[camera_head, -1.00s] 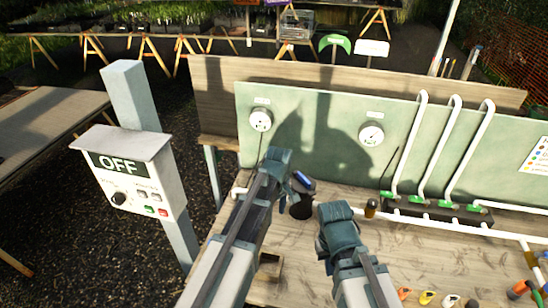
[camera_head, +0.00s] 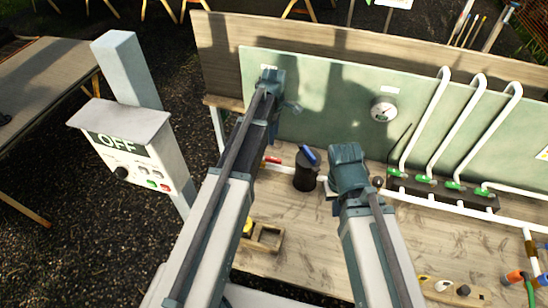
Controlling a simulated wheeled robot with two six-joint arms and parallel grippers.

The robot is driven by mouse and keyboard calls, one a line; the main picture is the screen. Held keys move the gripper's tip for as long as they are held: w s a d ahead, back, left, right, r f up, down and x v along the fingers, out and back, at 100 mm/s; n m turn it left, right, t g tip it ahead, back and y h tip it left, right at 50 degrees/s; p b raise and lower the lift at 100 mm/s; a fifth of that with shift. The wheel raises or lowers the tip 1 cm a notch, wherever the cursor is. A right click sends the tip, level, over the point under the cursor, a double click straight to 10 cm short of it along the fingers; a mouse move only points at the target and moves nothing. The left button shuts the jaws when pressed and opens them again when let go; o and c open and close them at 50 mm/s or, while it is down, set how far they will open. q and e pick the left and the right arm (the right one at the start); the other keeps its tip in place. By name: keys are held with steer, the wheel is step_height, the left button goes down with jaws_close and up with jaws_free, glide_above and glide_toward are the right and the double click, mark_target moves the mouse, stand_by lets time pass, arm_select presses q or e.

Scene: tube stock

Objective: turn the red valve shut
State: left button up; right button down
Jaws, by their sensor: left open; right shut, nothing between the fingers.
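A small red handle (camera_head: 272,160), which looks like the red valve, shows just right of my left forearm, near the foot of the green panel (camera_head: 335,115). Its body and pipe are mostly hidden behind my arm. My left gripper (camera_head: 286,98) is open and empty, in front of the panel's upper left, beyond and above the red handle. It covers the left gauge. My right gripper (camera_head: 345,172) is shut and empty over the bench, right of a dark pot with a blue item. Its fingertips are largely hidden.
The dark pot (camera_head: 307,172) stands between my arms. A round gauge (camera_head: 383,108) is on the panel. White pipes with green valves (camera_head: 425,180) stand at the right. A control box reading OFF (camera_head: 128,150) stands left.

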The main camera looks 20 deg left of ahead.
mark_target(274, 159)
arm_select(q)
step_height(274, 159, down, 13)
steer(key=b, duration=1.2)
steer(key=shift+r, duration=0.2)
jaws_close()
stand_by(0.5)
